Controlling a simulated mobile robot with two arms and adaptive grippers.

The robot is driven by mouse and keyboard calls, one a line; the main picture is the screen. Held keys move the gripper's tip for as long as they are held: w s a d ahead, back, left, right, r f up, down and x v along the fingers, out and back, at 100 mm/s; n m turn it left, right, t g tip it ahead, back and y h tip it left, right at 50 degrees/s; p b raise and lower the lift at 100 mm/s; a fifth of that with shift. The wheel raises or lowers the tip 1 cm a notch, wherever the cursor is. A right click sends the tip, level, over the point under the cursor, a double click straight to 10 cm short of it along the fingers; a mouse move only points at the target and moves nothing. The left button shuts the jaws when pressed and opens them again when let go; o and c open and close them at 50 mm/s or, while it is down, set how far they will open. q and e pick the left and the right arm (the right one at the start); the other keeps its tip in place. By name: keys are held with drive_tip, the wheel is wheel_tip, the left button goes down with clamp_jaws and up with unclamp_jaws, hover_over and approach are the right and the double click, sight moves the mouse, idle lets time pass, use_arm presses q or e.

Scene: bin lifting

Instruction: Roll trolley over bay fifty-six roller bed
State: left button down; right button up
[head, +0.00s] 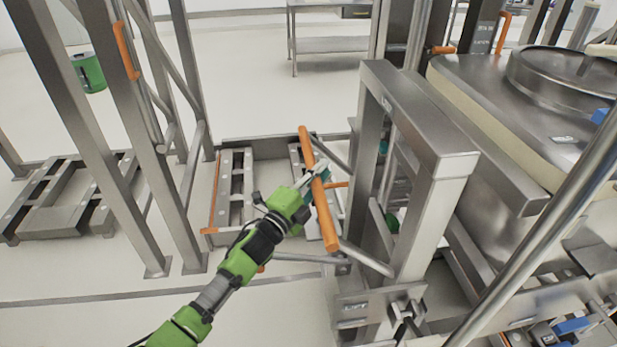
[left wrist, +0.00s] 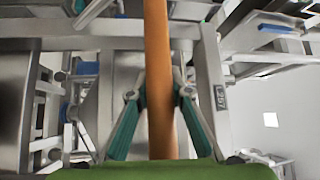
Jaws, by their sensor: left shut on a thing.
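The steel trolley (head: 415,115) is a tall upright frame right of centre, with an orange handle bar (head: 325,215) on struts at its left side. My left gripper (head: 318,172) is shut on this bar. In the left wrist view, the teal fingers (left wrist: 160,95) lie on either side of the orange handle (left wrist: 159,50). A low roller bed (head: 235,190) with an orange edge lies on the floor left of and behind the handle; its right part is partly hidden by the handle and my arm. My right gripper is out of view.
Steel uprights (head: 125,120) with an orange grip stand at the left. Another low floor bed (head: 70,205) lies beyond them. A large round-lidded steel vessel (head: 560,75) fills the right. Open floor (head: 255,85) lies behind, before a steel table (head: 330,44).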

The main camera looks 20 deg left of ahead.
use_arm(q)
drive_tip(key=w+d+f+b, duration=0.1)
drive_tip(key=w+d, duration=0.1)
drive_tip(key=d, duration=0.3)
drive_tip(key=shift+w+d+f, duration=0.25)
drive_tip(key=shift+f, duration=0.1)
drive_tip(key=shift+a, duration=0.25)
drive_tip(key=c, duration=1.9)
unclamp_jaws()
drive_tip(key=shift+s+a+r, duration=0.1)
drive_tip(key=shift+s+a, duration=0.05)
drive_tip(key=shift+o, duration=0.4)
drive_tip(key=shift+s+a+r, duration=0.25)
drive_tip(key=shift+a+r, duration=0.15)
drive_tip(key=v, duration=1.2)
